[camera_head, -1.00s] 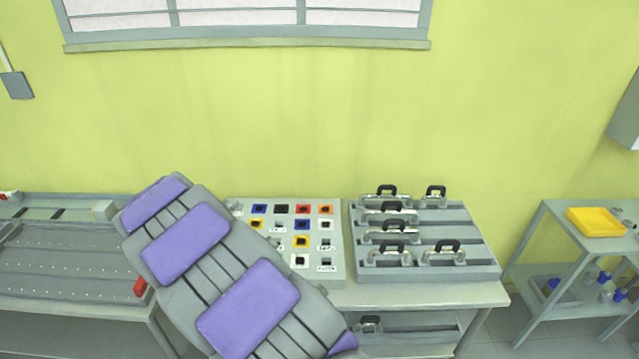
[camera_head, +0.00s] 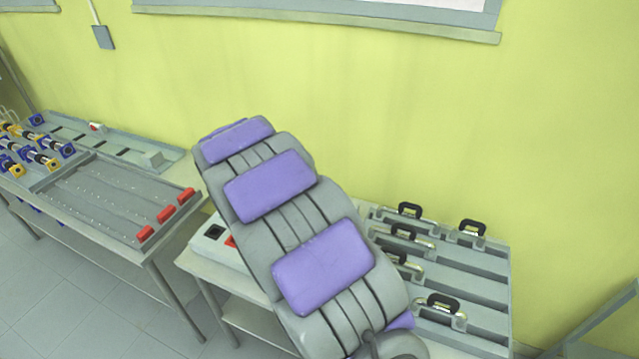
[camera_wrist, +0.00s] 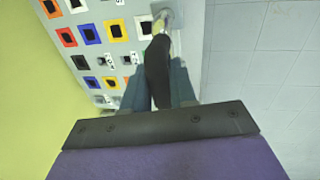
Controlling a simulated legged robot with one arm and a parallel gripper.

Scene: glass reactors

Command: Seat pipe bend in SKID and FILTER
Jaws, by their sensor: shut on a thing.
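In the wrist view, my gripper (camera_wrist: 157,88) is shut on the black handle of a pipe bend (camera_wrist: 157,62). A short bright metal part of this pipe bend shows beyond the handle; the rest is hidden. Behind it is a pale panel (camera_wrist: 98,12) of coloured square sockets in orange, red, blue, yellow, black and white. Small labels there are too small to read, so I cannot tell SKID or FILTER. I cannot tell whether the bend touches the panel. In the head view, my arm covers most of this panel (camera_head: 207,248), and my gripper is out of sight.
A grey rack (camera_head: 485,258) holds several other black-handled pipe bends (camera_head: 410,211) right of my arm. Floor (camera_head: 50,290) is open in front of that table.

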